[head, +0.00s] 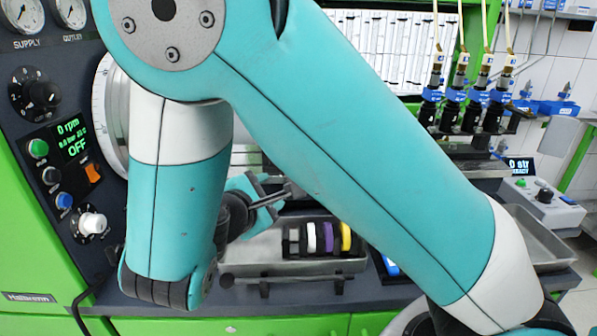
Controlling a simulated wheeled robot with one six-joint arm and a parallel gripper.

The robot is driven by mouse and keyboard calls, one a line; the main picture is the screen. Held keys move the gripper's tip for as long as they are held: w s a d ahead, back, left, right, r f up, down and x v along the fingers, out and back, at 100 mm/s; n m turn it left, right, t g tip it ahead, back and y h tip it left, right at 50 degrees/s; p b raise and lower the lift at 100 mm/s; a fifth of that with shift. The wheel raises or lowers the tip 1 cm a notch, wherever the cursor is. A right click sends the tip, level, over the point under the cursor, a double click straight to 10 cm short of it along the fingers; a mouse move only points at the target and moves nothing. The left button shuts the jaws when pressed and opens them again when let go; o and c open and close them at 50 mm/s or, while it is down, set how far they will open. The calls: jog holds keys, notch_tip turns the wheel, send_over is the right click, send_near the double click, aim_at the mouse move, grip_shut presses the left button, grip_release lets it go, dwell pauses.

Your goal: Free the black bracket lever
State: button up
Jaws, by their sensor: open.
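My gripper (283,193) shows small in the gap between my arm links, above the left part of a metal tray. It is open, and I see nothing between its fingers. My large teal arm covers much of the middle of the view. I cannot tell whether this bar is the black bracket lever. No other part is clearly that lever, which may be hidden behind my arm.
The metal tray (255,250) holds a black rack with white, purple and yellow discs (328,238). A green control panel (40,245) with knobs and gauges stands left. Several injectors in blue clamps (480,97) hang at upper right. A grey counter box (545,205) stands at right.

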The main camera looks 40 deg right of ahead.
jog(key=x, duration=0.5)
jog(key=p+x, duration=0.1)
jog(key=x, duration=0.5)
jog(key=p+x, duration=0.1)
jog(key=x, duration=0.5)
jog(key=shift+w+d+r, duration=0.1)
jog(key=shift+w+r, duration=0.15)
grip_shut()
